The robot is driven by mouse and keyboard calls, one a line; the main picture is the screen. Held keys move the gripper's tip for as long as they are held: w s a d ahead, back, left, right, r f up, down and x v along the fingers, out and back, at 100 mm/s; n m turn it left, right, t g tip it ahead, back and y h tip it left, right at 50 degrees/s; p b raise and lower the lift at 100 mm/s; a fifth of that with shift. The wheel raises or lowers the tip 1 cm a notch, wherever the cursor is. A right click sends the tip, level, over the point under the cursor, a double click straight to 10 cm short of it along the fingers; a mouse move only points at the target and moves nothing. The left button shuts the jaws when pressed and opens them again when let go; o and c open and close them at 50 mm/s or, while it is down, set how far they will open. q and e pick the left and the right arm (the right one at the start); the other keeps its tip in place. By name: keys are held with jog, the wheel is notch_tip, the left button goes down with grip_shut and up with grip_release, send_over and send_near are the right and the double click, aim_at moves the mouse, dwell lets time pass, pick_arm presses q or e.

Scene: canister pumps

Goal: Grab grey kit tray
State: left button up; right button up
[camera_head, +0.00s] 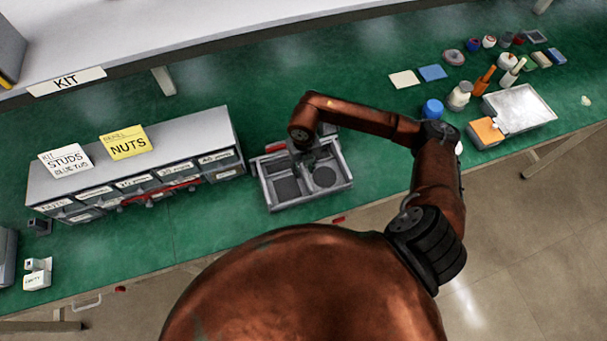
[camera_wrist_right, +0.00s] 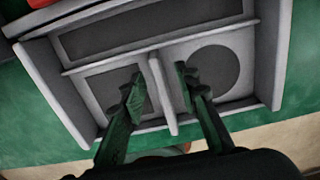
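The grey kit tray (camera_head: 318,198) stands on the green bench in the middle of the head view. It has a long compartment at the back and two front compartments with dark round or square bottoms, split by a short divider. My right gripper (camera_head: 307,163) reaches down over the tray from above. In the right wrist view, the tray (camera_wrist_right: 57,92) fills most of the picture. The two fingers of the right gripper (camera_wrist_right: 159,76) are apart, one on each side of the divider (camera_wrist_right: 163,100), with a visible gap to it. Finger depth is hard to judge. My left gripper is not seen.
A drawer cabinet (camera_head: 190,135) with STUDS and NUTS cards stands left of the tray. A red thing (camera_head: 276,147) is at the tray's back left. A blue-lidded jar (camera_head: 432,109) and a metal tray (camera_head: 530,105) are at the right. The bench's front edge is close.

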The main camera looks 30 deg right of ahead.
jog(key=shift+f, duration=0.45)
jog(key=shift+c, duration=0.6)
grip_shut()
jog(key=shift+r, duration=0.1)
